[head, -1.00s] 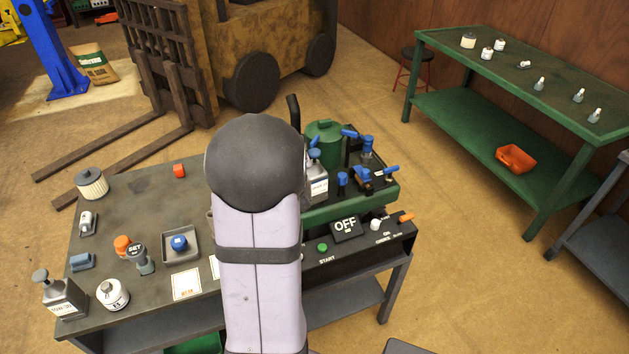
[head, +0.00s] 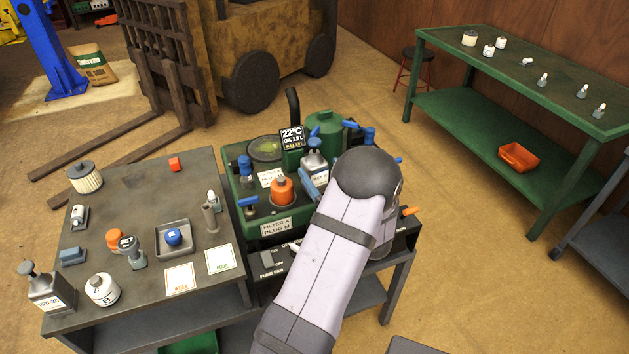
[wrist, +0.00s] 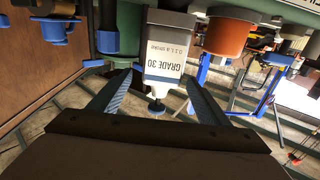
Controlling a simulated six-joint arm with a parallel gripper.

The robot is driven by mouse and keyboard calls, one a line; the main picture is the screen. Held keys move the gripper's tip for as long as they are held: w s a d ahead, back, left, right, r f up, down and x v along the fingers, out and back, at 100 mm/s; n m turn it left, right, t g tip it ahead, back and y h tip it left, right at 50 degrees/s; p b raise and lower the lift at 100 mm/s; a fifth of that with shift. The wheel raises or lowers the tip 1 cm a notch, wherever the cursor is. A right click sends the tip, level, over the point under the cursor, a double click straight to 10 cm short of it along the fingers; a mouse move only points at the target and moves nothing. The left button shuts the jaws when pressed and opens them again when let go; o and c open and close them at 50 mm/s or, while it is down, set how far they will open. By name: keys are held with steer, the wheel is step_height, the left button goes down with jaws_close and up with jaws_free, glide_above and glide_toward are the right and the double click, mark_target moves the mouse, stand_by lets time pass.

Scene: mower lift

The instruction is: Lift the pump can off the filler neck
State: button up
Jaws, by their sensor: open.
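The pump can (head: 314,160), white-labelled with a grey shoulder and pump top, stands on the green machine (head: 245,222). In the wrist view the can (wrist: 166,60) shows upside down, its label reading GRADE 30. The filler neck under it is hidden. My gripper (wrist: 158,88) is open, with one finger on each side of the can's pump end. I cannot tell whether either finger touches it. In the head view my wrist covers part of the machine to the right of the can, and a blue-padded finger shows in front of the can.
An orange filter (head: 282,191) stands close to the left of the can. Blue-handled valves (head: 367,136), a green tank (head: 324,128) and a 22°C display (head: 292,138) crowd around it. The bench (head: 135,180) on the left holds bottles, a tray and cards.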

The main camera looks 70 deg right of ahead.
mark_target(320, 175)
steer(key=shift+s+a+f+n+y, duration=0.3)
steer(key=shift+s+a+f, duration=0.7)
steer(key=shift+s, duration=0.15)
steer(key=shift+x, duration=1.15)
steer(key=shift+w+d+r+p, duration=0.1)
steer(key=shift+w+d+p, duration=0.15)
steer(key=shift+p, duration=0.3)
steer(key=shift+p+x, duration=0.85)
steer(key=shift+x, duration=1.35)
steer(key=shift+a, duration=0.1)
steer(key=shift+c, duration=0.3)
steer(key=c, duration=1.5)
steer(key=shift+r, duration=0.15)
jaws_close()
